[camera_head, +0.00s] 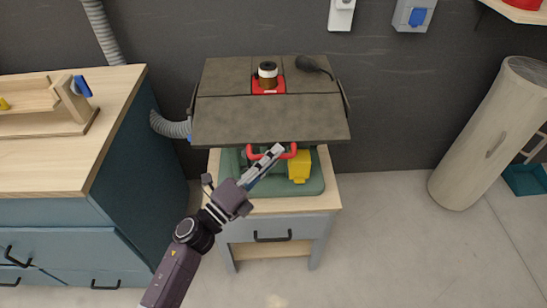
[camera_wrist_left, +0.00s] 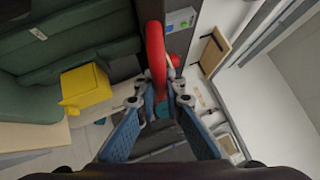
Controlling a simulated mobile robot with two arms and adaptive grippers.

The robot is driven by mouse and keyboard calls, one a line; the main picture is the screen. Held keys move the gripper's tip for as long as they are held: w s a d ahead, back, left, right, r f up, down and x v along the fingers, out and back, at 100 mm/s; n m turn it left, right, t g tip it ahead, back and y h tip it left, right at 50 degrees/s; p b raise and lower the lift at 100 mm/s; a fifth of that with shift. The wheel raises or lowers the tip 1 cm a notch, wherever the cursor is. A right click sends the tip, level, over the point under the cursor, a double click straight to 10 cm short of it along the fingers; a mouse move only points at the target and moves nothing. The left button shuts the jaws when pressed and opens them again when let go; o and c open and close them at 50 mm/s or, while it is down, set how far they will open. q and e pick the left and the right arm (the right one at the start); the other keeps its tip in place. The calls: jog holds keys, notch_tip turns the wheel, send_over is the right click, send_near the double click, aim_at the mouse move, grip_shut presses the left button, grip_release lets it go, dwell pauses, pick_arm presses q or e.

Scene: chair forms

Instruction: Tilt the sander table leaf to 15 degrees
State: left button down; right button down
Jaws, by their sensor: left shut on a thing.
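The sander stands on a small cabinet, with its dark table leaf (camera_head: 270,122) at the front of the grey top. A red handle (camera_head: 288,155) hangs under the leaf's front edge. My left gripper (camera_head: 277,150) reaches in from the lower left and is shut on the red handle. In the left wrist view the red handle (camera_wrist_left: 156,60) runs between the two blue-padded fingers, and the exact contact is partly hidden. The leaf's exact angle cannot be read here. My right gripper is not in view.
A yellow box (camera_head: 299,167) sits on the green sander base (camera_head: 313,186), just right of the handle. A wooden-topped workbench (camera_head: 60,160) stands on the left. A large pale cylinder (camera_head: 487,140) leans at the right. Floor in front of the cabinet's right side is clear.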

pick_arm(q)
jog(key=shift+f, duration=0.1)
jog(key=c, duration=2)
grip_release()
jog(key=v, duration=1.2)
